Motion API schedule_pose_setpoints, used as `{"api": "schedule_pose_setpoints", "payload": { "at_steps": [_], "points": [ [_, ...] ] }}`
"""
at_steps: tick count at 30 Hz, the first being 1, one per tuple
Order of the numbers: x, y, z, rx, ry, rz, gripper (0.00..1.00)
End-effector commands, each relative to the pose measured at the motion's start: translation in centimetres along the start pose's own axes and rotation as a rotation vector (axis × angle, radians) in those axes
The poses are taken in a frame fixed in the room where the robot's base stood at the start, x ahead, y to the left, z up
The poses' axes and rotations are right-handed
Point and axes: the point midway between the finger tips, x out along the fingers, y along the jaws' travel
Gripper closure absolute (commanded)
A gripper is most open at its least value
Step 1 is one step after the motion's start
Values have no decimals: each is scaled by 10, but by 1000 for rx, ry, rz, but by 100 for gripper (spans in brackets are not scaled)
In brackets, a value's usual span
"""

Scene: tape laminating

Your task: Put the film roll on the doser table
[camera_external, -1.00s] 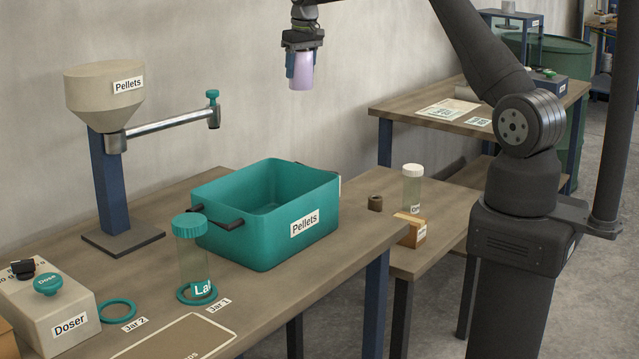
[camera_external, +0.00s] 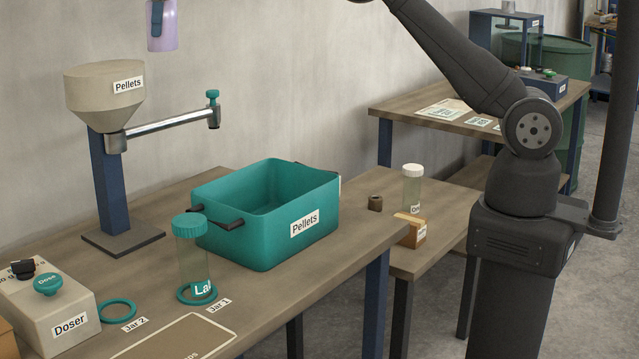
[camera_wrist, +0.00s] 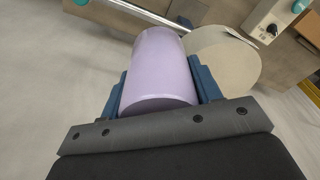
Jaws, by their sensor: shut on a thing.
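The film roll (camera_external: 163,30) is a lilac cylinder high at the top of the external view, above and right of the pellet hopper. My gripper (camera_external: 155,18) is shut on it; only the blue fingers show there, and the rest is cut off by the picture's top edge. In the wrist view the roll (camera_wrist: 160,70) sits between the two blue fingers. The doser table (camera_external: 282,293) is the brown wooden table at the front left, below the roll. The roll is well above it and touches nothing but my gripper.
The beige Pellets hopper (camera_external: 105,92) on a blue post has a metal side arm (camera_external: 170,124). A teal Pellets crate (camera_external: 262,235), a teal-lidded jar (camera_external: 192,260), and the Doser box (camera_external: 50,310) stand on the table. A teal ring (camera_external: 118,311) lies by the Doser box.

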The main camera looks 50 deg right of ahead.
Motion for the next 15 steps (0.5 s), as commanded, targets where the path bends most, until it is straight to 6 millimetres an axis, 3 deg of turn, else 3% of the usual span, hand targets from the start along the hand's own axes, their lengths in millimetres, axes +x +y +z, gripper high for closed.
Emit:
{"api": "schedule_pose_setpoints", "payload": {
  "at_steps": [1, 3, 11, 15],
  "points": [
    [-2, -25, -8, -33, 2, -3, 73],
    [-4, -54, -15, -70, 2, -8, 73],
    [-7, -150, -25, -198, 8, -23, 73],
    [6, -200, -27, -273, 4, -32, 73]
  ]
}}
